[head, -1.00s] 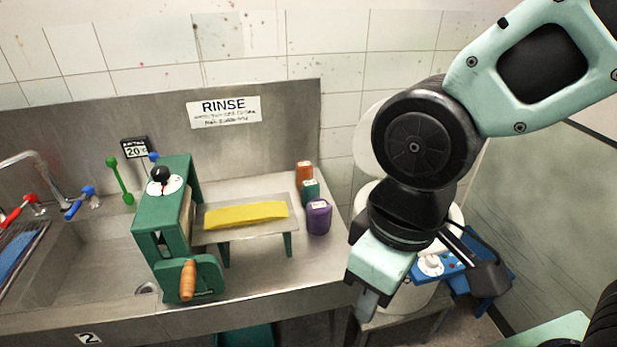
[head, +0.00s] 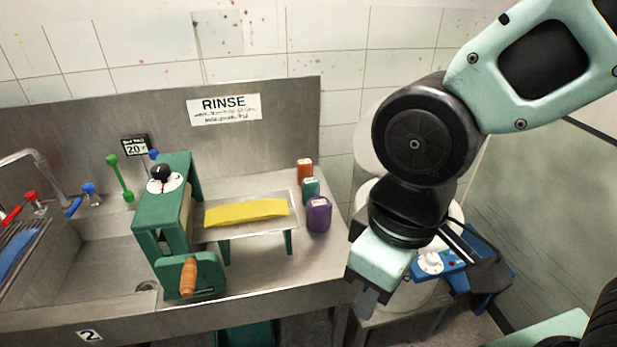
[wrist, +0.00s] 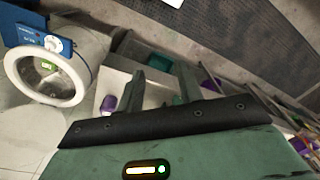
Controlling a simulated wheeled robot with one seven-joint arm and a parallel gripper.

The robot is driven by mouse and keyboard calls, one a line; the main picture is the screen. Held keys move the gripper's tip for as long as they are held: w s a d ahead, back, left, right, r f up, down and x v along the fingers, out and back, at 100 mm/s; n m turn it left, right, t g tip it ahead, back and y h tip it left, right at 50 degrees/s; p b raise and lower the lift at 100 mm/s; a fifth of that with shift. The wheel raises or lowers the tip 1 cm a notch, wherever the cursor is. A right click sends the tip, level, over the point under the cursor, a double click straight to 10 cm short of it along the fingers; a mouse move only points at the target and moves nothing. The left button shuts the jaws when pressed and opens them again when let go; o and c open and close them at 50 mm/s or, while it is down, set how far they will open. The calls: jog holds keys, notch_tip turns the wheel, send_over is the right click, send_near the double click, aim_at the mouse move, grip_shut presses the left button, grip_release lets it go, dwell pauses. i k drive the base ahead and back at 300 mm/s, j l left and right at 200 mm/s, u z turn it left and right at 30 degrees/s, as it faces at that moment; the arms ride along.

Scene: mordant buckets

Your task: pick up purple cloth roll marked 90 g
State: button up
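The purple cloth roll (head: 319,215) stands upright at the right end of the steel counter in the head view, with a pale label on top that is too small to read. My gripper (head: 355,322) is empty, to the right of the roll and apart from it, beyond the counter's right edge. In the wrist view its two fingers (wrist: 159,84) stand apart with nothing held between them. Purple things also show in the wrist view, one left of the fingers (wrist: 108,103) and one right of them (wrist: 212,82); I cannot tell whether either is the roll.
A teal roll (head: 311,189) and an orange roll (head: 304,170) stand behind the purple one. A green press (head: 165,215) and a tray with yellow cloth (head: 246,213) are to its left. A blue-topped white bucket (wrist: 52,75) is left in the wrist view.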

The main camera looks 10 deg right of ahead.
aim_at(319, 208)
jog(key=i+j+z, duration=0.2)
jog(key=j, duration=0.2)
jog(key=i+j+z, duration=0.2)
jog(key=j, duration=0.2)
jog(key=j+z, duration=0.2)
jog(key=j, duration=0.2)
